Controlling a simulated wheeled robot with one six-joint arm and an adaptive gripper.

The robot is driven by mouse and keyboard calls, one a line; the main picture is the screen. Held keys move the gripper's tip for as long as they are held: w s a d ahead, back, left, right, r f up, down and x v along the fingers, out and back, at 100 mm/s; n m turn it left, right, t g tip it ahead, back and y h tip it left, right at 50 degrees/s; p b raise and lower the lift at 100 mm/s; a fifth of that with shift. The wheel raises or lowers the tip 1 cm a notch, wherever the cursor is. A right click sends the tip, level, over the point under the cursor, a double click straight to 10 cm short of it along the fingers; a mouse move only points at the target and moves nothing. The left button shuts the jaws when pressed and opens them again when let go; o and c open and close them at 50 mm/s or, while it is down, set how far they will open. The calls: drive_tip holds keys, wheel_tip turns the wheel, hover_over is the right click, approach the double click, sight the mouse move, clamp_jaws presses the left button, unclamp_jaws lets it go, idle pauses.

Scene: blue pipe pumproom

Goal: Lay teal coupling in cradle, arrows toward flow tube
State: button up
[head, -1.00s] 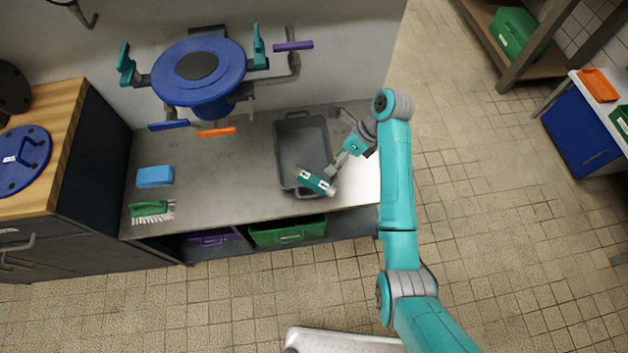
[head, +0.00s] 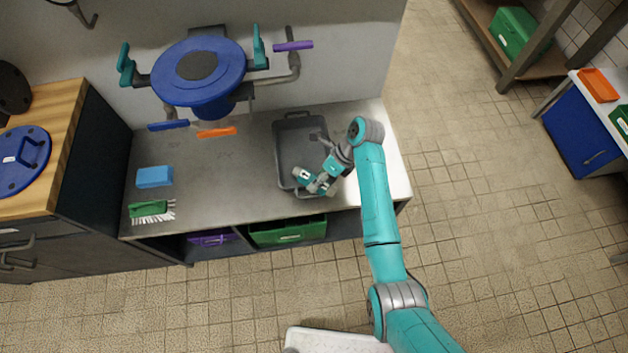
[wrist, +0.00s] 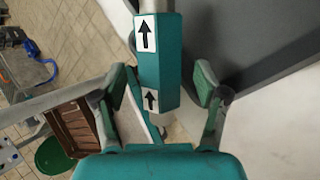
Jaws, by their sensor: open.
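The teal coupling (head: 306,177) is at the front end of the grey tray (head: 280,152), partly hidden by my gripper. In the wrist view the coupling (wrist: 160,62) has two white labels with black arrows pointing up, away from my palm, and a grey end at the top. My gripper (wrist: 160,88) is open, with one finger on each side of the coupling and gaps visible. In the head view my gripper (head: 318,181) is right at the coupling. I cannot make out a cradle or a flow tube with certainty.
A blue round vessel (head: 198,75) with coloured handles is on the wall behind the bench. A blue sponge (head: 155,176) and a green brush (head: 148,209) lie at the bench's left. The bench between them and the tray is clear.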

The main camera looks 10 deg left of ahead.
clamp_jaws()
drive_tip(key=shift+r, duration=0.1)
